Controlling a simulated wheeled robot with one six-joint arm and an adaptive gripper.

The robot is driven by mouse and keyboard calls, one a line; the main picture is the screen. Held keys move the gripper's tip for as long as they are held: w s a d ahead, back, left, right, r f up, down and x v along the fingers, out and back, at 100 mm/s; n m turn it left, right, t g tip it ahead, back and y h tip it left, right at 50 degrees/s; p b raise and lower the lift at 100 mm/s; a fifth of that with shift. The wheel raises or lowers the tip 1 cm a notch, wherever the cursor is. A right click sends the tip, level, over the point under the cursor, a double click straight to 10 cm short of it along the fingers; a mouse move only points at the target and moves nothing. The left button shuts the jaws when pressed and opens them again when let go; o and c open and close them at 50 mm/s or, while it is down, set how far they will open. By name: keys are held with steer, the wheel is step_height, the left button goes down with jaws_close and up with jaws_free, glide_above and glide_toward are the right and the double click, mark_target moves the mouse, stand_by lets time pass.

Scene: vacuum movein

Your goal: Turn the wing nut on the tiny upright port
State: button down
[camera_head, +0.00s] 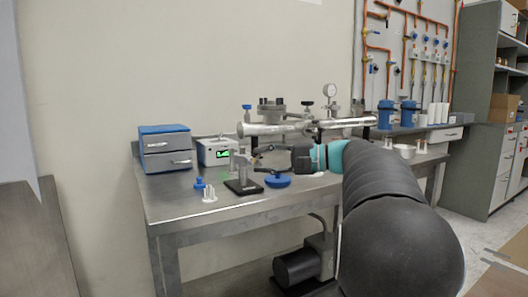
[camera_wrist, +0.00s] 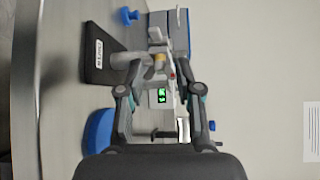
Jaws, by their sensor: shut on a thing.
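The tiny upright port (camera_head: 241,165) is a grey metal post with a side arm, standing on a black base plate (camera_head: 243,188) near the front of the bench. In the wrist view the labelled black base (camera_wrist: 100,55) lies at the upper left. A small brass-coloured part (camera_wrist: 160,59), which looks like the wing nut, shows at the port's end. My gripper (camera_head: 258,157) reaches in from the right at the port's height. In the wrist view my gripper (camera_wrist: 160,74) has its fingers on both sides of the port's end, shut on the wing nut. The exact contact is too small to see.
A blue round lid (camera_head: 277,181) lies right of the base. A blue knob (camera_head: 199,183) and a white pronged piece (camera_head: 209,195) lie left. Behind are a box with a green display (camera_head: 215,152), a blue-topped drawer unit (camera_head: 165,148) and a metal chamber tube (camera_head: 290,128).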

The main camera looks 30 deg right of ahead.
steer(key=r+m+g+p, duration=0.1)
steer(key=p, duration=0.4)
steer(key=shift+m+g+h, duration=0.3)
steer(key=shift+m+h, duration=0.1)
steer(key=g+p, duration=0.1)
steer(key=p, duration=0.2)
steer(key=shift+w+f+m+h, duration=0.1)
steer(key=shift+f+m+h, duration=0.1)
steer(key=shift+m+h, duration=0.15)
steer(key=shift+f, duration=0.15)
steer(key=c, duration=0.8)
jaws_free()
steer(key=shift+o, duration=0.2)
steer(key=shift+d, duration=0.1)
steer(key=v, duration=1.2)
